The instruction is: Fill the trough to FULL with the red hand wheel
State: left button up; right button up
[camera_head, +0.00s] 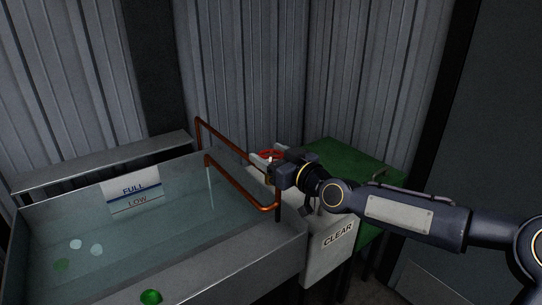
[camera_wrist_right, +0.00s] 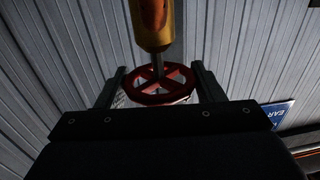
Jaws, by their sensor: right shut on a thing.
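The red hand wheel (camera_head: 270,154) sits on the copper pipework behind the trough's right end. In the right wrist view the wheel (camera_wrist_right: 148,90) is between the two dark fingers, below a brass-coloured valve body (camera_wrist_right: 152,22). My right gripper (camera_head: 272,168) is shut on the wheel, and it also shows in the wrist view (camera_wrist_right: 160,82). The metal trough (camera_head: 255,250) at left holds clear water (camera_head: 130,235). A white plate (camera_head: 133,194) marked FULL above LOW is on its back wall. A pale thin streak, perhaps water, hangs below the copper spout (camera_head: 208,160). My left gripper is not in view.
A bent copper pipe (camera_head: 245,190) runs close left of my right gripper. A green ball (camera_head: 150,297) is at the trough's front. Corrugated walls close the back.

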jog(key=shift+s+r, duration=0.1)
jog(key=shift+a+r+m+t+h, duration=0.1)
jog(key=shift+a+m+t+h, duration=0.1)
jog(key=shift+m+t+h, duration=0.65)
jog(key=shift+r+m+t+h+p, duration=0.1)
jog(key=shift+m+t+h+p, duration=0.35)
jog(key=shift+h, duration=0.5)
jog(key=m+h+p, duration=0.1)
jog(key=h+p, duration=0.1)
jog(key=m+t+h+p, duration=0.1)
jog(key=m+h+p, duration=0.1)
jog(key=h, duration=0.1)
jog(key=shift+t, duration=0.3)
jog(key=m+h+p, duration=0.3)
jog(key=h, duration=0.1)
jog(key=shift+d+m+h, duration=0.15)
jog(key=shift+m+h, duration=0.15)
jog(key=shift+h, duration=0.1)
jog(key=shift+f+m+h+p, duration=0.2)
jog(key=shift+m+h+p, duration=0.15)
jog(key=shift+h, duration=0.25)
jog(key=shift+d, duration=0.1)
